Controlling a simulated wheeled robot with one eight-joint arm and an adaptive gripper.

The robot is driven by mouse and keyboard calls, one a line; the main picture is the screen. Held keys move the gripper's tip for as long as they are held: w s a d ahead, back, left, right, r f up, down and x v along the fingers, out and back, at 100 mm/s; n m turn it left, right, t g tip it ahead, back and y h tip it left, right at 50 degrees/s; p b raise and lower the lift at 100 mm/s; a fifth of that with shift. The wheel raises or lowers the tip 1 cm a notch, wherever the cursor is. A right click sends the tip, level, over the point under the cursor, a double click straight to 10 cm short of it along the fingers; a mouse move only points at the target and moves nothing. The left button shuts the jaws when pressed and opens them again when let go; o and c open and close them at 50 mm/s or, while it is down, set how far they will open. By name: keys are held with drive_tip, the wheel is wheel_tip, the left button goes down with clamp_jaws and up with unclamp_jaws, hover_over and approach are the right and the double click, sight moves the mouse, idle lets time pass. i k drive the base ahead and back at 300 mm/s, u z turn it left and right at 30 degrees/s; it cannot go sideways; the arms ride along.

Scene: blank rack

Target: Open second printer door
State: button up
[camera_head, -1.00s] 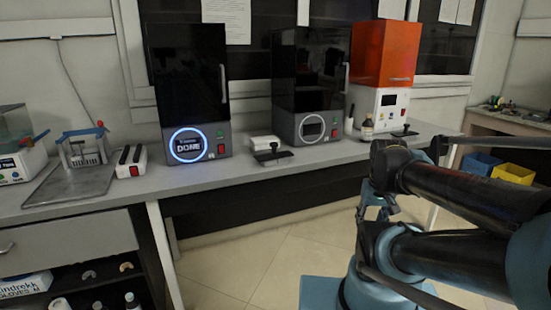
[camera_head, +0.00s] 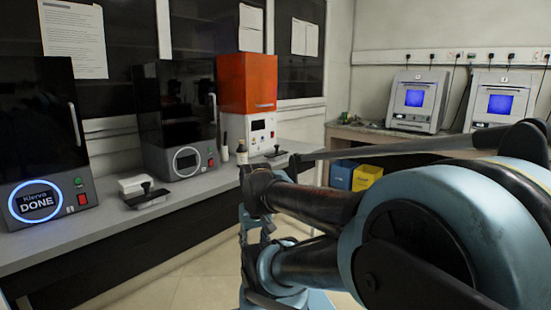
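Three printers stand along the wall bench. The left printer (camera_head: 40,140) has a dark door, an upright handle (camera_head: 75,124) and a lit blue ring reading DONE. The middle printer (camera_head: 175,110), second from the left, has a glossy dark door with an upright handle (camera_head: 214,108) at its right edge; its ring is unlit. The right printer (camera_head: 248,85) has an orange hood over a white base. All three look closed. My arm reaches in from the right. What seems to be my gripper (camera_head: 264,228) hangs low before the bench, apart from the printers; its fingers are unclear.
Blue and yellow bins (camera_head: 366,177) stand below a side table with two blue-screened machines (camera_head: 415,98). Floor shows before the bench.

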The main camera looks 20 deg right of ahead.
sight(188, 111)
drive_tip(key=z, duration=1.2)
drive_tip(key=k, duration=0.9)
drive_tip(key=u, duration=1.05)
drive_tip(key=i, duration=1)
drive_tip(key=z, duration=0.05)
